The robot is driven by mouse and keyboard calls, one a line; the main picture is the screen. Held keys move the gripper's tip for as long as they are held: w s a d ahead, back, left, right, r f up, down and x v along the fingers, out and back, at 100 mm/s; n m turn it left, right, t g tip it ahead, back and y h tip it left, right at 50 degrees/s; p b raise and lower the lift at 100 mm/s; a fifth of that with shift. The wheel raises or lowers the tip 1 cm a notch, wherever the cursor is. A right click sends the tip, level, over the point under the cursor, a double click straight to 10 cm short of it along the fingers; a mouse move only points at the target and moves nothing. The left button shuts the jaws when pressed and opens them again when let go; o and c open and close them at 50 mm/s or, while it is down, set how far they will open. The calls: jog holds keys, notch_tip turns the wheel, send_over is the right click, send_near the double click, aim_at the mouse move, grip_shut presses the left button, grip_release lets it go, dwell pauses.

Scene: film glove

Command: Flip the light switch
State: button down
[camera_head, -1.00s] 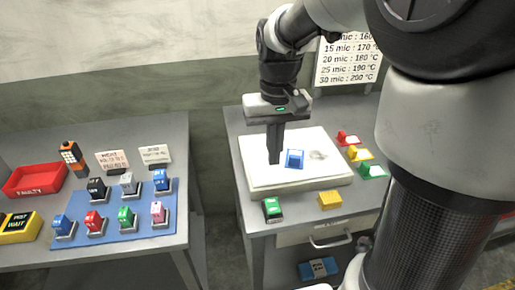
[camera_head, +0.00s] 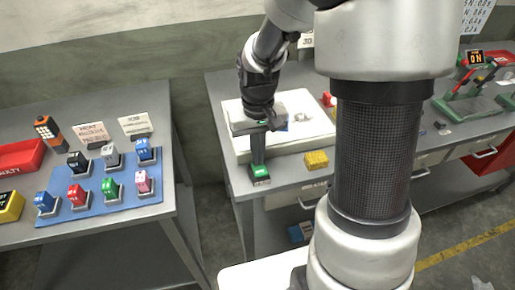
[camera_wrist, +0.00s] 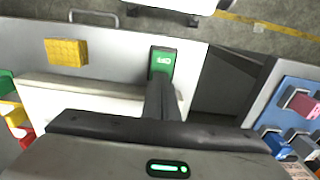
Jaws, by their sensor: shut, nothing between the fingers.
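A green rocker switch (camera_head: 260,174) with a white label and dark base sits at the front left corner of the right-hand table. It shows in the wrist view (camera_wrist: 161,63) just beyond my fingertips. My gripper (camera_head: 258,163) points down, shut and empty, with its tips at the switch's far edge. In the wrist view, the shut fingers (camera_wrist: 160,78) overlap the near part of the switch. I cannot tell whether they touch it. The switch's label is too small to read surely.
A white board (camera_head: 308,140) lies behind the switch, with a yellow block (camera_head: 316,160) to the right. A blue panel (camera_head: 128,203) with several coloured switches is on the left table. A floor gap separates the tables.

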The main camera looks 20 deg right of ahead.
jog(key=shift+p, duration=0.35)
jog(key=shift+f, duration=0.2)
jog(key=shift+s+r, duration=0.3)
jog(key=shift+s, duration=0.4)
notch_tip(320, 180, up, 14)
jog(key=w+p, duration=0.2)
jog(key=p, duration=0.2)
jog(key=shift+w, duration=0.2)
